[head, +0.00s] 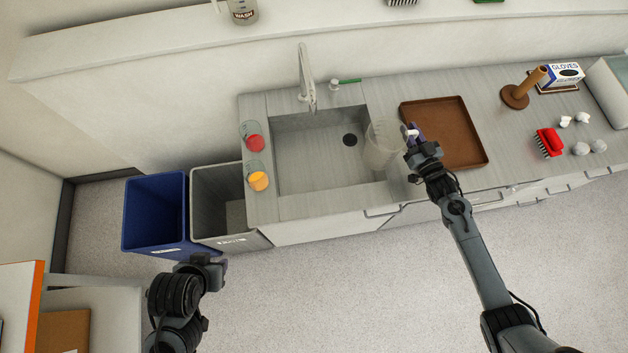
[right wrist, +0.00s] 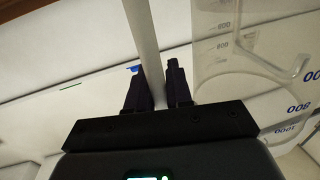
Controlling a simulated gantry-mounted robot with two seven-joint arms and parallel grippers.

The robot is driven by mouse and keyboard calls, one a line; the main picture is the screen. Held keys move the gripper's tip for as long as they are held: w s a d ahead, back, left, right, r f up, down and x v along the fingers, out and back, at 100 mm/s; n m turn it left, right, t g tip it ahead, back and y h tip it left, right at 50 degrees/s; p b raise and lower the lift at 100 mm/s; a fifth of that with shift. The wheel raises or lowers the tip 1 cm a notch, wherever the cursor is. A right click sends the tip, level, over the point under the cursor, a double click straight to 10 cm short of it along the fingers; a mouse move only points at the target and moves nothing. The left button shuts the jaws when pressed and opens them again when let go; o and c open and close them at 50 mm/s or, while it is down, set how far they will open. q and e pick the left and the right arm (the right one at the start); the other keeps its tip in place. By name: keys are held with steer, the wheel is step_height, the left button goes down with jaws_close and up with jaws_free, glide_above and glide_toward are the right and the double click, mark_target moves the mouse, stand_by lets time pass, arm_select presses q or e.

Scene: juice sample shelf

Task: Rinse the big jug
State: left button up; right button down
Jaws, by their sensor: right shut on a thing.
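The big jug (head: 382,148) is clear with graduation marks, and it is over the right end of the sink (head: 308,178). My right gripper (head: 412,136) is at the jug's right side, shut on its pale handle. In the right wrist view the handle (right wrist: 145,45) passes between the two dark fingers (right wrist: 158,85), and the marked jug wall (right wrist: 225,65) is just to the right. I cannot tell whether the jug touches the sink edge. The tap (head: 306,78) stands at the sink's back, left of the jug. My left gripper (head: 207,270) is low at left, its fingers unclear.
Beakers with red (head: 254,142) and orange (head: 258,181) contents stand on the sink's left ledge. A brown tray (head: 478,150) lies right of the jug. A red brush (head: 550,142), wooden stand (head: 515,97) and glove box (head: 563,75) are farther right. Blue (head: 130,220) and grey (head: 203,195) bins stand at left.

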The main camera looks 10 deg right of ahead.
steer(key=shift+w+a, duration=0.1)
steer(key=shift+a, duration=0.05)
steer(key=shift+r, duration=0.15)
